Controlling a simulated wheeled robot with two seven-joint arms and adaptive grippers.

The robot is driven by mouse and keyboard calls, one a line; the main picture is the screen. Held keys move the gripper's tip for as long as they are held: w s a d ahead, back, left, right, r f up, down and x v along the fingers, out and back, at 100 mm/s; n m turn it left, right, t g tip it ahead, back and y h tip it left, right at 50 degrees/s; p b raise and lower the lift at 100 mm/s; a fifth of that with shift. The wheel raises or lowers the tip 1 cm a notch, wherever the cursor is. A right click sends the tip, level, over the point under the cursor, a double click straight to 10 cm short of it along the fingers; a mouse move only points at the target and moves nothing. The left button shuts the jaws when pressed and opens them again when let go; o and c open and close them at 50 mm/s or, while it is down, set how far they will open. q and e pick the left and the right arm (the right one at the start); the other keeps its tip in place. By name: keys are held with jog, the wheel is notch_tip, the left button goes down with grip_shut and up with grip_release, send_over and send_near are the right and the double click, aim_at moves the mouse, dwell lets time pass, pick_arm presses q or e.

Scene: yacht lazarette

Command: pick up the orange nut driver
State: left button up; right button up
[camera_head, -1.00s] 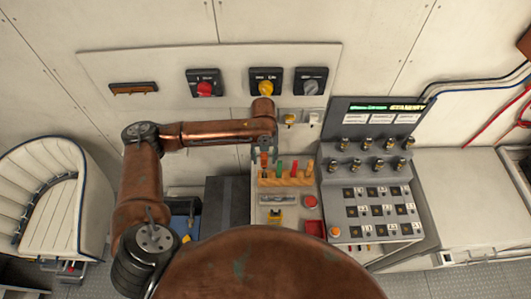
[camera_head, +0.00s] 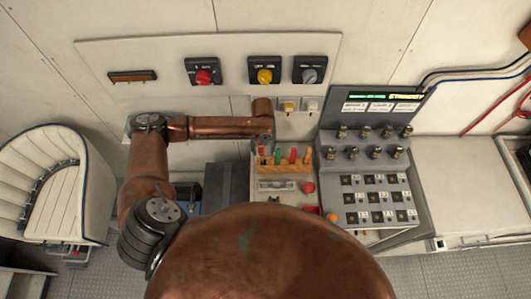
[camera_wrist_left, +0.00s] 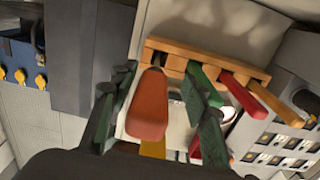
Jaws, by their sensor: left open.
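The wooden rack (camera_head: 287,169) holds a row of upright tools on the grey bench; it also shows in the left wrist view (camera_wrist_left: 205,62). The orange nut driver (camera_wrist_left: 148,106), with an orange-red handle, stands at the left end of the row. My left gripper (camera_wrist_left: 160,80) is open, its two dark fingers on either side of that handle and not visibly closed on it. In the head view my left gripper (camera_head: 264,149) is over the rack's left end and mostly hides the handle. My right gripper is not in view.
Beside it stand a green handle (camera_wrist_left: 200,86), a red handle (camera_wrist_left: 240,93) and a yellow-orange handle (camera_wrist_left: 276,103). A control console (camera_head: 370,175) with knobs and switches rises to the right. Rotary switches (camera_head: 265,70) line the wall behind.

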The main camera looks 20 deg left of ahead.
pick_arm(q)
grip_shut()
dwell(0.5)
jog(key=shift+r, duration=0.1)
jog(key=shift+w+r, duration=0.1)
jog(key=shift+r, duration=0.4)
jog(key=r, duration=0.3)
jog(key=r+b, duration=0.1)
jog(key=r, duration=0.3)
jog(key=r+b, duration=0.1)
jog(key=r, duration=0.3)
jog(key=shift+s+a, duration=0.2)
jog(key=shift+s, duration=0.05)
jog(key=s+a+b, duration=0.3)
jog(key=s+a, duration=0.8)
jog(key=s, duration=0.2)
jog(key=shift+a, duration=0.3)
